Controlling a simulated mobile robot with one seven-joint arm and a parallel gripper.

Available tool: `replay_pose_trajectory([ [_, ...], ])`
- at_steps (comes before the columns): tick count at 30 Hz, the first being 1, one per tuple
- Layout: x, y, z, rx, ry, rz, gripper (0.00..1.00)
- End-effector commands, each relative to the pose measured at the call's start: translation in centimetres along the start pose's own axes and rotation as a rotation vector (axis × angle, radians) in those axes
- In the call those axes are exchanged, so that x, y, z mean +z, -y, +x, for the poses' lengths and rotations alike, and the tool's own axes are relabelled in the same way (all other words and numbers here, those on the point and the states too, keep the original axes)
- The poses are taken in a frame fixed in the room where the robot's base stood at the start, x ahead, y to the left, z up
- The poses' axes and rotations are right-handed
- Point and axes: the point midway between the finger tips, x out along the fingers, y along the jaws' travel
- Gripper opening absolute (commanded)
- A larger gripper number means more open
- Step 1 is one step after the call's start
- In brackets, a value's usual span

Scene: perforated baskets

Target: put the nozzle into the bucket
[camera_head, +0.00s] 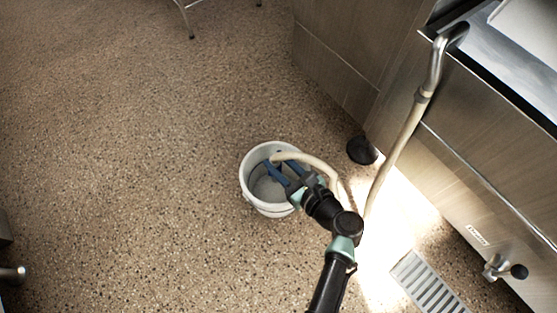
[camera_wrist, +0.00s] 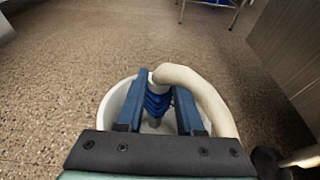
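The white bucket (camera_head: 248,190) stands upright on the floor. In the wrist view its rim (camera_wrist: 107,107) shows around my fingers. The blue ridged nozzle (camera_wrist: 157,103) sits at the end of a beige hose (camera_wrist: 203,92), its grey lower end pointing down over the bucket's inside. My gripper (camera_wrist: 161,88) has its two blue fingers on either side of the nozzle, and the nozzle fills the gap between them. In the head view my gripper (camera_head: 281,171) is over the bucket's opening. The nozzle's depth relative to the rim is hard to tell.
The hose (camera_head: 397,150) runs down from a metal pipe on the steel counter (camera_head: 480,150) at the right, then loops to the bucket. A black round foot (camera_head: 362,150) and a floor drain grate (camera_head: 430,283) are nearby. The floor left of the bucket is clear.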

Motion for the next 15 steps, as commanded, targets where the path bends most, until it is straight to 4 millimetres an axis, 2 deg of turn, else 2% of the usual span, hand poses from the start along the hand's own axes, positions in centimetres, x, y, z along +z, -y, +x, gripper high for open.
replay_pose_trajectory([
  [1,0.12,0.05,0.00,0.000,0.002,-0.001,0.44],
  [5,0.09,0.04,0.00,0.000,0.001,-0.001,0.68],
  [6,0.08,0.03,0.00,0.000,0.001,-0.001,0.70],
  [15,0.01,-0.01,-0.20,0.000,-0.002,0.001,0.70],
])
